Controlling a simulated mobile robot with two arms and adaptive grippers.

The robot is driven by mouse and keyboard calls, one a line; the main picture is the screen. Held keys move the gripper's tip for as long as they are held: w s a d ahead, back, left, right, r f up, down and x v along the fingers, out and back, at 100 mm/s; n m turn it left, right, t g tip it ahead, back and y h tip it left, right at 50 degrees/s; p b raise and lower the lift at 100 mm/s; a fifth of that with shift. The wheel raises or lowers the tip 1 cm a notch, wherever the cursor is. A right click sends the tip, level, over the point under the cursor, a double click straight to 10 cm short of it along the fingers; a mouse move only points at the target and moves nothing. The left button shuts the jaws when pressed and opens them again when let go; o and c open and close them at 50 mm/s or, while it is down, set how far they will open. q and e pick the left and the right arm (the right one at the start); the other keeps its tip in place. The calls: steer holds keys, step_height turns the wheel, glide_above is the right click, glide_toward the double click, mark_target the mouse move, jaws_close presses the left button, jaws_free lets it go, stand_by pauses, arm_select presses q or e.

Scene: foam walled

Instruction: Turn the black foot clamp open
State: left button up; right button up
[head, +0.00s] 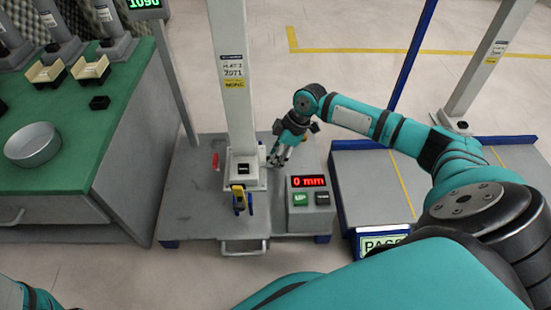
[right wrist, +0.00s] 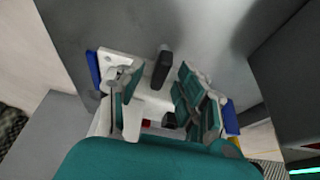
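In the right wrist view a black upright lever (right wrist: 162,66), which looks like the black foot clamp, stands on a white foot plate (right wrist: 152,103). It lies between and beyond the fingers of my right gripper (right wrist: 160,100), which are spread apart; I see no contact. In the head view my right gripper (head: 277,158) is low beside the right side of the white post's foot (head: 253,182). It may hide the clamp there. A small black block (head: 243,169) shows at the post's front. My left gripper is out of view.
A white post (head: 232,85) rises from the grey platform (head: 187,200). A yellow-and-blue clamp (head: 239,198) is at its front, a red handle (head: 215,160) at its left. A control box (head: 309,205) reading 0 mm stands right. A green bench (head: 125,115) is left.

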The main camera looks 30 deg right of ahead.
jaws_close()
stand_by(0.3)
